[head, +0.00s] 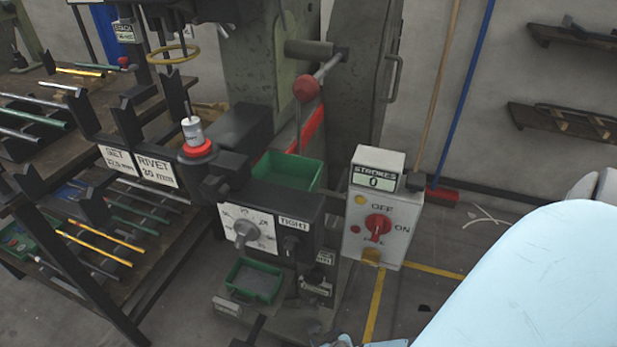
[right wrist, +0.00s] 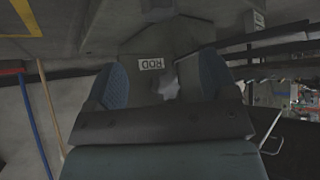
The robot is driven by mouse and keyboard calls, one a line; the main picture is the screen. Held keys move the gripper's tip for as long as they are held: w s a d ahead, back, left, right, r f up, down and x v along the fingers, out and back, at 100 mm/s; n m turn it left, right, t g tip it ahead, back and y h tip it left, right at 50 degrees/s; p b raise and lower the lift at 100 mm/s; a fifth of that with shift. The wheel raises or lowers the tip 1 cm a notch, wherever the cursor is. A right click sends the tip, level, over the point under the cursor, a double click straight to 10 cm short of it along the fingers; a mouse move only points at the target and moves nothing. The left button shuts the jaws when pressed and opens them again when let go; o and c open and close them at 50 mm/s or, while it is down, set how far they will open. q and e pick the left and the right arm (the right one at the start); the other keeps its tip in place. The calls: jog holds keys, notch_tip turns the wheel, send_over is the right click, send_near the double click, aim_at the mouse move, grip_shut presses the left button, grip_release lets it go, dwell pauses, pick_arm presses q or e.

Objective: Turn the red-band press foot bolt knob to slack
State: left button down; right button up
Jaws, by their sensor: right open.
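The press with the red band (head: 312,128) stands in the middle of the head view. My left gripper is not in view.
A grey control box (head: 374,215) with a red switch and a STROKES display reading 0 stands right of the fitting. Green trays (head: 287,170) sit on the press. A rod rack (head: 75,215) fills the left. Open floor with yellow lines lies at right.

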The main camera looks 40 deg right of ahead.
aim_at(314, 327)
jog(key=b+x, duration=0.3)
jog(key=x, duration=0.4)
jog(key=shift+w+f, duration=0.15)
jog(key=shift+f, duration=0.2)
jog(key=b+x, duration=0.2)
jog(key=x, duration=0.1)
jog(key=shift+w+d+f, duration=0.1)
jog(key=shift+w+f, duration=0.2)
jog(key=shift+w+d+f+b, duration=0.1)
jog(key=shift+w+f+b, duration=0.15)
jog(key=shift+w+b, duration=0.15)
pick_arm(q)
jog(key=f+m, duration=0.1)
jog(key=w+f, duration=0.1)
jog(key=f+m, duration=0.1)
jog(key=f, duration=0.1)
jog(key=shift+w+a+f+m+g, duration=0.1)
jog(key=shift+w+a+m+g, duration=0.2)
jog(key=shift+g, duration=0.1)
pick_arm(e)
jog(key=c, duration=0.9)
